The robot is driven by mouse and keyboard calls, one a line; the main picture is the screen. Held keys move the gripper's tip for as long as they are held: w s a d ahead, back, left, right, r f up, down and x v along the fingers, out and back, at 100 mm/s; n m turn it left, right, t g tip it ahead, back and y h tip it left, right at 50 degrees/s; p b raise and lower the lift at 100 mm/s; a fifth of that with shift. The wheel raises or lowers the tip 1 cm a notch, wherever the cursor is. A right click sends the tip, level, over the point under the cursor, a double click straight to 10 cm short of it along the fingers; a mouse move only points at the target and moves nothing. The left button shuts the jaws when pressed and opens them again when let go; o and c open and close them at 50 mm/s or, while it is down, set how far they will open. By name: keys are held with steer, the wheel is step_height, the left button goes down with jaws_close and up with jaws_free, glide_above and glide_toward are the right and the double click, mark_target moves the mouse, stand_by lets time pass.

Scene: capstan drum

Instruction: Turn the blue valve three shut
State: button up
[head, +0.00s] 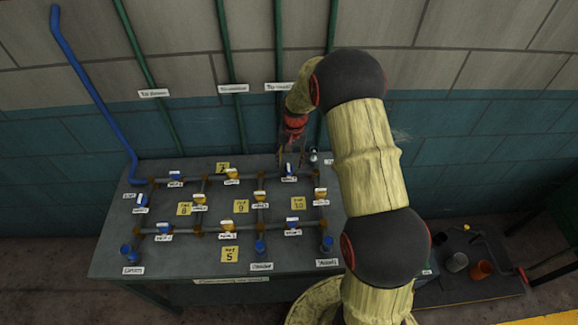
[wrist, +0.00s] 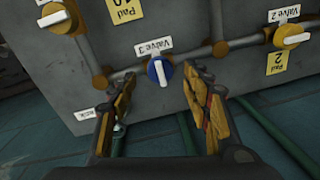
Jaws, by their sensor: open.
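The blue valve three (wrist: 152,72) is a round blue knob with a white bar handle on a grey pipe, beside an upside-down "Valve 3" label (wrist: 153,47) in the wrist view. Its white handle lies roughly crosswise to the pipe. In the head view the valve (head: 290,174) is at the back right of the bench. My gripper (wrist: 160,77) is open, with one finger on each side of the knob and visible gaps between. In the head view my gripper (head: 292,155) points down at this valve, partly covering it.
The grey bench (head: 200,266) carries a pipe grid with several blue and yellow valves. Yellow valve 2 (wrist: 290,36) and another yellow valve (wrist: 55,18) flank it in the wrist view. Green pipes rise up the wall behind. An orange cup (head: 482,270) stands at the right.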

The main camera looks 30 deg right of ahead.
mark_target(291, 169)
step_height(291, 169, up, 8)
steer(key=shift+s+d+r, duration=0.15)
steer(key=shift+d, duration=0.1)
stand_by(0.5)
steer(key=s+a+r+n+t+b, duration=0.1)
steer(key=s+a+r, duration=0.3)
steer(key=s, duration=0.6)
steer(key=s+a+r+n+t+b, duration=0.2)
steer(key=s+a+r+n+b, duration=0.1)
steer(key=s, duration=0.8)
steer(key=s+a+r+n+t+b, duration=0.2)
steer(key=s+a+r+n+b, duration=0.1)
steer(key=s+a+r, duration=0.3)
steer(key=shift+s+a+r+h+b, duration=0.25)
steer(key=shift+s+r+b, duration=0.35)
steer(key=shift+s+r, duration=1.25)
steer(key=shift+s+f, duration=0.4)
steer(key=shift+f, duration=0.05)
